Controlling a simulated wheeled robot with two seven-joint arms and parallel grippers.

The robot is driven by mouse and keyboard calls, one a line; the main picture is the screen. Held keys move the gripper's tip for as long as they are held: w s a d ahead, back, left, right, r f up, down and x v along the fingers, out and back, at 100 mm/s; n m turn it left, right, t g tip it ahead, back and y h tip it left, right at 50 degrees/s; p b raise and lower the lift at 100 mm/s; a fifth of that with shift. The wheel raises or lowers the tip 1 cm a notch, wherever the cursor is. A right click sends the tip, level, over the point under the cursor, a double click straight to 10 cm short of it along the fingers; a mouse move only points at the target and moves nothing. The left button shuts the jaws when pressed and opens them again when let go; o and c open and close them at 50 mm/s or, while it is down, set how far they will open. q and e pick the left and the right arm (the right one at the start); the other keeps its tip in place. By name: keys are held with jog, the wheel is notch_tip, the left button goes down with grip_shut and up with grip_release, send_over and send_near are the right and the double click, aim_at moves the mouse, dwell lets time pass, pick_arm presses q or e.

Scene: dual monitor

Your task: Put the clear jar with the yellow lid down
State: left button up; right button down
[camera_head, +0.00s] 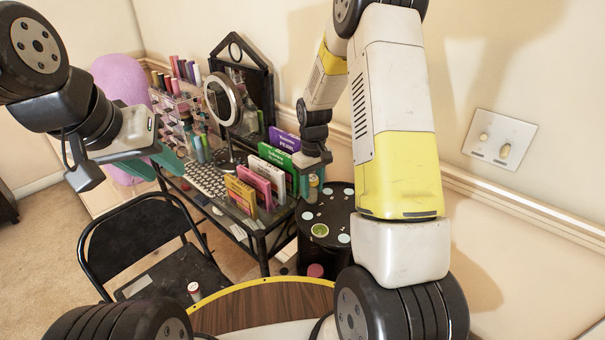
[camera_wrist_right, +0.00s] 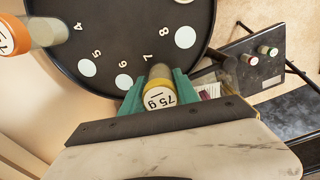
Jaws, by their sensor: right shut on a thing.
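The clear jar with the yellow lid (camera_wrist_right: 158,88) is between the green fingers of my right gripper (camera_wrist_right: 160,92), which is shut on it. Its lid, marked 75 g, faces the right wrist camera. In the head view the jar (camera_head: 313,188) shows under my right gripper (camera_head: 313,178), over the back part of the round black table (camera_head: 339,205). Whether its base touches the top is hidden. My left gripper (camera_head: 168,166) is empty, with its green fingers apart, in front of the desk.
The round top bears pale spots (camera_wrist_right: 87,67) and numbers. A jar with an orange lid (camera_wrist_right: 8,36) stands at the left in the wrist view. Another lidded jar (camera_head: 320,230) is near the table's front. The desk holds boxes (camera_head: 257,184) and a ring mirror (camera_head: 222,100). A black chair (camera_head: 140,235) stands nearby.

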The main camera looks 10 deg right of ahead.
jog(key=shift+f, duration=0.15)
jog(key=c, duration=0.9)
grip_release()
notch_tip(320, 180, up, 12)
jog(key=shift+r, duration=0.2)
jog(key=s+a+r+m+t+y, duration=0.1)
jog(key=s+r+m+t, duration=0.1)
jog(key=s+r, duration=0.6)
jog(key=s+a+r+m+t+y, duration=0.1)
jog(key=s+r+t, duration=0.3)
jog(key=s, duration=1.2)
notch_tip(320, 180, up, 4)
jog(key=shift+s+a+m, duration=0.15)
jog(key=shift+m, duration=0.55)
